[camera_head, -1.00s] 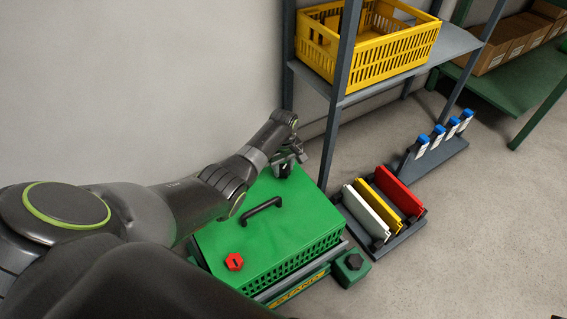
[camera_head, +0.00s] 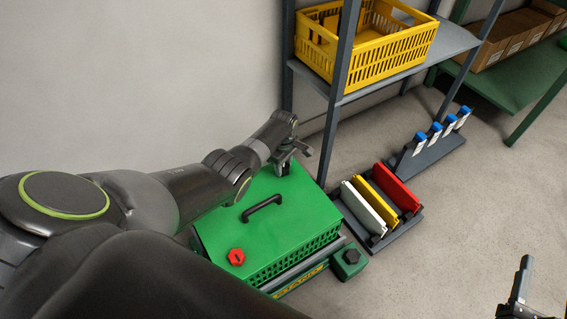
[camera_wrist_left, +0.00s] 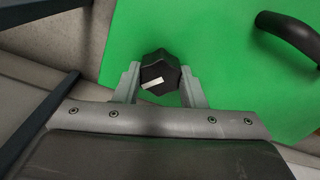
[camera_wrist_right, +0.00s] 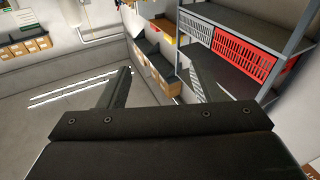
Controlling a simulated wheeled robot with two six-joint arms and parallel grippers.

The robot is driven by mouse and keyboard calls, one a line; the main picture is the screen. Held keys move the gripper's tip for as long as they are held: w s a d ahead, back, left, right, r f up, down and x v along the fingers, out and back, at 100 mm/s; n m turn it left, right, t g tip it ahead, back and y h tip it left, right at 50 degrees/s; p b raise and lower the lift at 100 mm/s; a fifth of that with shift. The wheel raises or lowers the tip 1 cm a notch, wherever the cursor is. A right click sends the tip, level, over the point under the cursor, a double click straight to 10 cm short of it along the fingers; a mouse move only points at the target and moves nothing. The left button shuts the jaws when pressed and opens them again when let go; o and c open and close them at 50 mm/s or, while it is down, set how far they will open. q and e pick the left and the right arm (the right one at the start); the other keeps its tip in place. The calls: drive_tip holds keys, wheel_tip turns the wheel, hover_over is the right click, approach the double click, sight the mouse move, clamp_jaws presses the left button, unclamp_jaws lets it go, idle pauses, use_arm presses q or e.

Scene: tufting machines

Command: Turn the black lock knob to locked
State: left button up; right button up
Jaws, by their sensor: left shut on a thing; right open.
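The black lock knob (camera_wrist_left: 160,66) is faceted, with a white pointer mark slanting across its near side in the left wrist view. It sits on the green machine cover (camera_head: 290,222), near the far corner. My left gripper (camera_wrist_left: 160,86) is shut on the knob, one finger on each side. In the head view my left gripper (camera_head: 287,163) is at that corner, and the knob is mostly hidden. My right gripper (camera_head: 520,283) is open and empty at the lower right, away from the machine. Its spread fingers show in the right wrist view (camera_wrist_right: 162,85).
The cover carries a black handle (camera_head: 262,208) and a red knob (camera_head: 236,257). A small green block (camera_head: 348,263) with a dark top stands beside it. A rack with white, yellow and red panels (camera_head: 397,188) and a grey shelf post (camera_head: 337,110) are close on the right.

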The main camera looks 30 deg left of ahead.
use_arm(q)
drive_tip(key=n+p, duration=0.1)
drive_tip(key=n, duration=0.1)
drive_tip(key=shift+r+n, duration=0.1)
drive_tip(key=shift+n, duration=0.3)
drive_tip(key=n+p, duration=0.1)
drive_tip(key=n, duration=0.2)
drive_tip(key=shift+n, duration=1.3)
use_arm(e)
drive_tip(key=s+a+f+g+y, duration=0.1)
drive_tip(key=s+f+g, duration=0.2)
drive_tip(key=f+g, duration=0.2)
drive_tip(key=s+f+g+y, duration=0.1)
drive_tip(key=s+f+g, duration=0.3)
drive_tip(key=f, duration=0.6)
drive_tip(key=shift+s+a+f+m+g, duration=0.2)
drive_tip(key=shift+a+m+g, duration=0.2)
drive_tip(key=shift+g, duration=0.4)
use_arm(q)
drive_tip(key=o, duration=1)
